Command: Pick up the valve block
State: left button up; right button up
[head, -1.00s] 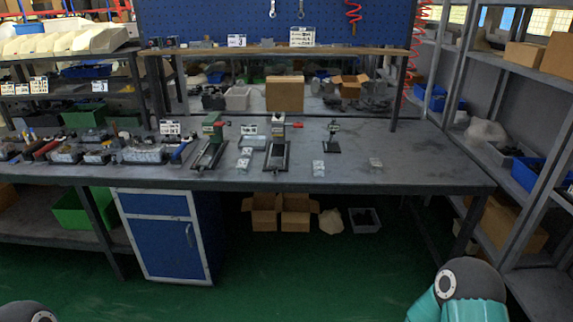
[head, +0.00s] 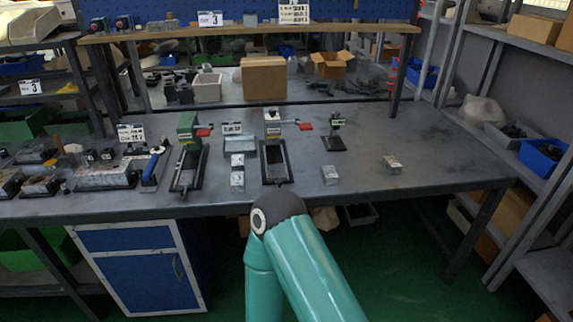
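Small pale metallic blocks, which look like valve blocks, stand on the grey workbench (head: 440,170). One block (head: 330,175) is right of the middle and another block (head: 392,164) is further right. A pale block (head: 237,182) stands at the left of the middle, with a similar one just behind it. All are apart from my arm. A teal arm link of mine with a dark joint rises from the bottom middle to the bench's front edge. Neither gripper shows in the head view.
A green-topped fixture (head: 188,130), a grey fixture (head: 273,130) and a small dark stand (head: 335,135) are on the bench. Trays and tools crowd its left part. A blue cabinet (head: 140,272) is below. Shelves stand at the right. The bench's right end is clear.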

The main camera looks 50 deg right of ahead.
aim_at(328, 174)
jog(key=z, duration=0.2)
jog(key=i, duration=1.1)
jog(key=z, duration=0.95)
jog(key=i, duration=0.35)
jog(key=z, duration=0.3)
jog(key=k, duration=0.95)
jog(key=z, duration=0.15)
jog(key=i, duration=0.95)
jog(key=u, duration=0.1)
